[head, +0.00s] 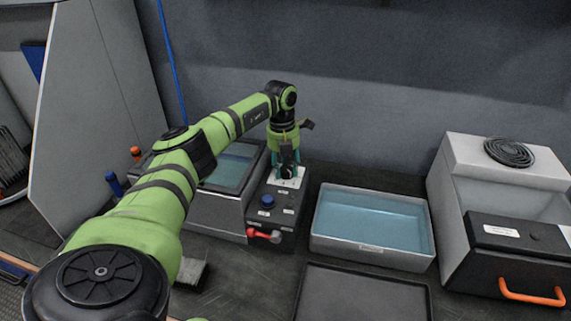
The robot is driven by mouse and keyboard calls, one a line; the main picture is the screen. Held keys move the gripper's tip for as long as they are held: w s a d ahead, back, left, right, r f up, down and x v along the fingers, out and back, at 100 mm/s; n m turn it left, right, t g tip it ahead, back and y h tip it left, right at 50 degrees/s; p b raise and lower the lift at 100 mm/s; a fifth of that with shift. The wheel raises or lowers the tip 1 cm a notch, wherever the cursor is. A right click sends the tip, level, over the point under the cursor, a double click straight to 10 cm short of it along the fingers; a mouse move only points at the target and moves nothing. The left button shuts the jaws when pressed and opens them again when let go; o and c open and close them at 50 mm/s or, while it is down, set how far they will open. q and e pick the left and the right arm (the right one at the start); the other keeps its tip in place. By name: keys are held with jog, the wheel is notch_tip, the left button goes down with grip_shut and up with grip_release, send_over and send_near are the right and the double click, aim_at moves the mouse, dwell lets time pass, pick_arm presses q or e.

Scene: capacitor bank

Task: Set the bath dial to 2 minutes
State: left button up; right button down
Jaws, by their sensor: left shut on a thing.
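The bath (215,209) is a grey tank with a dark rim and bluish liquid, partly behind my left arm. Its dark control box (285,222) stands against its right side. A white dial plate (298,183) with small marks lies on top of the box, near its back. My left gripper (288,172) points down over this plate and is shut on the bath dial, which the fingers mostly hide. The pointer and the minute marks are too small and covered to read. My right gripper is not in view.
A blue knob (267,201) and a red lever (263,236) are on the control box in front of the dial. An open tray of bluish liquid (371,245) stands to the right, with a black tray (360,296) before it. A white unit with an orange handle (532,294) is far right.

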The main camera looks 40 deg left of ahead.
aim_at(283, 169)
pick_arm(q)
jog(key=shift+s+d+f+m, duration=0.2)
jog(key=shift+f+m, duration=0.05)
jog(key=shift+m, duration=0.15)
jog(key=o, duration=1.1)
jog(key=shift+r, duration=0.15)
jog(key=shift+w+a+r, duration=0.1)
jog(key=shift+r, duration=0.05)
jog(key=r, duration=1.1)
jog(key=shift+a+r, duration=0.3)
jog(key=shift+r, duration=0.05)
